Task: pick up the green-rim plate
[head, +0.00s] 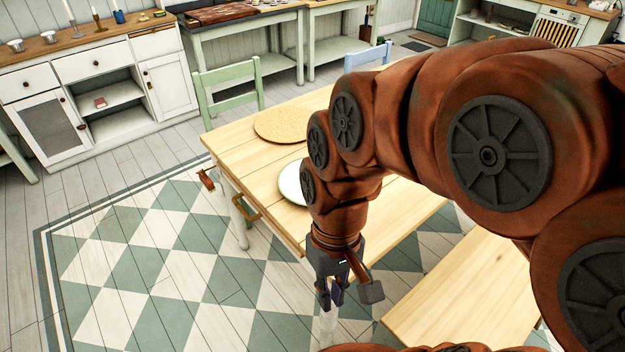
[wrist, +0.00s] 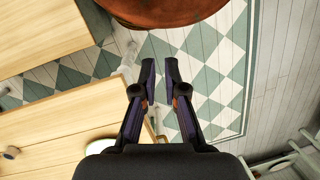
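The green-rim plate (head: 291,184) lies flat on the wooden table, near its front-left edge. It is pale with a thin green rim, and my arm hides its right part in the head view. My gripper (head: 329,296) hangs beyond the table's front edge, apart from the plate and pointing down. In the wrist view my gripper (wrist: 160,72) has its fingers apart, with floor between them and nothing held. A pale rounded edge, probably the plate (wrist: 92,146), shows at the lower left there, partly hidden by the gripper body.
A round cork-coloured mat (head: 287,124) lies on the table (head: 234,141) behind the plate. A green chair (head: 228,88) stands behind the table. A wooden bench (head: 462,287) stands at the lower right. Checkered floor (head: 165,250) lies open at the left.

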